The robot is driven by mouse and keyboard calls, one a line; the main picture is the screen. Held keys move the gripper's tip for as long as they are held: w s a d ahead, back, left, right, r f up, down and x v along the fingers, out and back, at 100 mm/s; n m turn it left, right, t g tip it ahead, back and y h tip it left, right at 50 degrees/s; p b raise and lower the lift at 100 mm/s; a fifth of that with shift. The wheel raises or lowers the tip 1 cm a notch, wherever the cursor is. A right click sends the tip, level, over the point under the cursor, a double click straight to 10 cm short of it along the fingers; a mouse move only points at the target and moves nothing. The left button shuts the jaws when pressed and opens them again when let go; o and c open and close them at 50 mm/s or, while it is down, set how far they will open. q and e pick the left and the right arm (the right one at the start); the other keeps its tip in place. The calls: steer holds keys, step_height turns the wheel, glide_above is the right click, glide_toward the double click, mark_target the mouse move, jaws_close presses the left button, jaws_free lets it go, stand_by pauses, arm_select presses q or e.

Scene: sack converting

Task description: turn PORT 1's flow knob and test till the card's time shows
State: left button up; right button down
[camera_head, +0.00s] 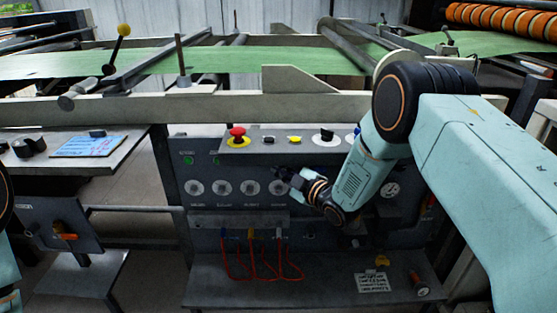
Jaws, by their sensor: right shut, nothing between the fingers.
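The grey test panel (210,172) stands in the middle, with a row of round white-faced gauges (222,188) and small green lights or digits at its upper left. Labels under the gauges are too small to read, so I cannot tell which is PORT 1 or its flow knob. My right gripper (284,177) is shut and empty, in front of the panel at the right end of the left gauge group, partly covering that area. A white printed card (372,282) lies on the lower shelf; its text is unreadable. My left gripper is out of view.
A sloped control ledge above carries a red mushroom button (237,134), a yellow button (294,139) and a black knob (324,134). Red hoses (262,268) hang below the gauges. A blue sheet (90,146) lies on the left bench. My right arm hides the panel's right part.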

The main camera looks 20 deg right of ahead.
steer(key=shift+w+d+r+t, duration=0.2)
steer(key=shift+w+r, duration=0.1)
steer(key=shift+r, duration=0.3)
steer(key=shift+w+d+r+t, duration=0.2)
steer(key=shift+w+r, duration=0.1)
steer(key=shift+r, duration=0.25)
steer(key=s+p, duration=0.1)
steer(key=s+a+p, duration=0.1)
steer(key=s, duration=0.1)
steer(key=s+f+p, duration=0.1)
steer(key=s, duration=0.1)
steer(key=shift+a, duration=0.3)
steer(key=shift+r, duration=0.15)
